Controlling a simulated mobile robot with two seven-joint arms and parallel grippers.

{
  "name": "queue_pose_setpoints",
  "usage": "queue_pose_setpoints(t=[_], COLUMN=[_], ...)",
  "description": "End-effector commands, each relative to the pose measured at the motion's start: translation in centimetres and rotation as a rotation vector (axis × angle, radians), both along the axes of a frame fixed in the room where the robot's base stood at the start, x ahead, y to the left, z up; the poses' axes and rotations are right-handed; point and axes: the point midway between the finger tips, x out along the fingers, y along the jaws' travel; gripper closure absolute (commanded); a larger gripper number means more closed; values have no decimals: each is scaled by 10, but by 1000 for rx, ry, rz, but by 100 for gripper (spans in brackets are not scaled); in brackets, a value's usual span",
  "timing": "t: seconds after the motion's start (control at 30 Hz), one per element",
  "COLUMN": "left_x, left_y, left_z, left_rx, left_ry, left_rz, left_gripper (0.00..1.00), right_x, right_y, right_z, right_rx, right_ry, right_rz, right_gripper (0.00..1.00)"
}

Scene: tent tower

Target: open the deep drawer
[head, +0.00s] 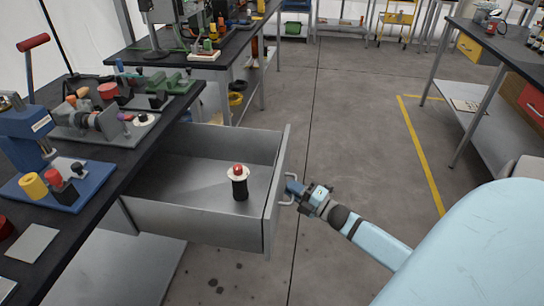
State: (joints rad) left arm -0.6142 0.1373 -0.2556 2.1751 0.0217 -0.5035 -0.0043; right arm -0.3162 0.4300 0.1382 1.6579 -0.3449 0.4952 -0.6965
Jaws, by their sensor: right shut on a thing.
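The deep drawer (190,219) is grey and stands pulled out to the right from under the dark-topped workbench on the left. Its front panel (276,195) faces right and carries a light handle (289,184). My right gripper (291,187) is shut on the handle, its arm coming in from the lower right. A black cylindrical piece with a pale disc and a red top (239,182) stands upright inside the drawer, near the front. My left gripper is not in the view.
The workbench top (32,243) holds a blue press, a small lathe-like machine and several small coloured parts. Another bench (215,60) stands behind, and one stands at the right (485,42). The grey floor (360,110) between them is clear.

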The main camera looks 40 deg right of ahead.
Motion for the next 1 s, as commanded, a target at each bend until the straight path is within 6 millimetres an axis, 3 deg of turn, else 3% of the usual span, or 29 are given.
queue_pose_setpoints(t=[0.3,0.73,0.77,0.8,1.0], left_x=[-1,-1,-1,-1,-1], left_y=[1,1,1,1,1], left_z=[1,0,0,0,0], left_rx=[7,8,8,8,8], left_ry=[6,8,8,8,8], left_rz=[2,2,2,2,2], left_gripper=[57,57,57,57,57], right_x=[-25,-27,-27,-27,-27], right_y=[-19,-22,-22,-22,-22], right_z=[0,0,0,0,0], right_rx=[1,1,1,1,1], right_ry=[0,-1,-1,-1,-1], right_rz=[0,0,0,0,0], right_gripper=[100,100,85,78,78])
